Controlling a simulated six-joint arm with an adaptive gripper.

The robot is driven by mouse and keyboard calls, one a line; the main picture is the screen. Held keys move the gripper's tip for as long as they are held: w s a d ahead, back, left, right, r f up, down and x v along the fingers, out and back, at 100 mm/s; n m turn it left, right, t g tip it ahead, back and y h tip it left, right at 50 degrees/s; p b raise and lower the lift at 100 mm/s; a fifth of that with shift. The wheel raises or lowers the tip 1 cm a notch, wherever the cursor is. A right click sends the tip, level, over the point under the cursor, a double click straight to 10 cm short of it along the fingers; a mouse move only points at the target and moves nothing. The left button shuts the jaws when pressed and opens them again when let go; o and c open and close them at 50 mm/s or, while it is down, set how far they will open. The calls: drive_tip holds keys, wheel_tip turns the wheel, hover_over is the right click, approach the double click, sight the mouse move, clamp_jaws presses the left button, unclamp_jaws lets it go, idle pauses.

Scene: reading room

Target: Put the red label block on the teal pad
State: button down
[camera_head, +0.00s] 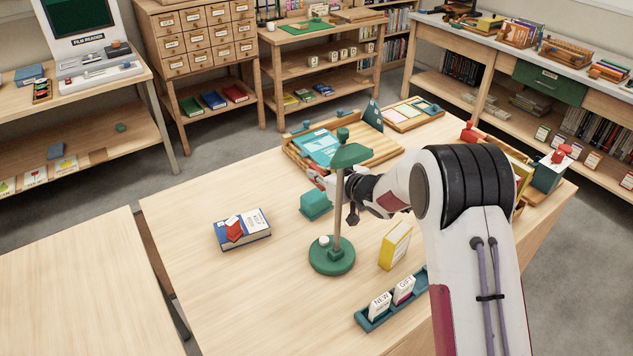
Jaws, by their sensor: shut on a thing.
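A teal block (315,206) stands just below my gripper. A wooden tray (383,151) with a teal book lies behind it. A blue book (243,236) with a red item on top lies left, and a yellow box (395,246) stands right of the lamp. The table's front left is clear.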

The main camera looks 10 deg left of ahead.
sight(316, 184)
drive_tip(key=shift+w+a, duration=0.25)
drive_tip(key=shift+f, duration=1.7)
drive_tip(key=shift+f, duration=0.2)
drive_tip(key=c, duration=2.1)
unclamp_jaws()
drive_tip(key=shift+c, duration=0.2)
drive_tip(key=shift+d+r, duration=0.1)
drive_tip(key=shift+r, duration=0.15)
drive_tip(key=shift+v, duration=0.75)
drive_tip(key=v, duration=1)
drive_tip(key=shift+s+d, duration=0.15)
drive_tip(key=shift+s, duration=0.05)
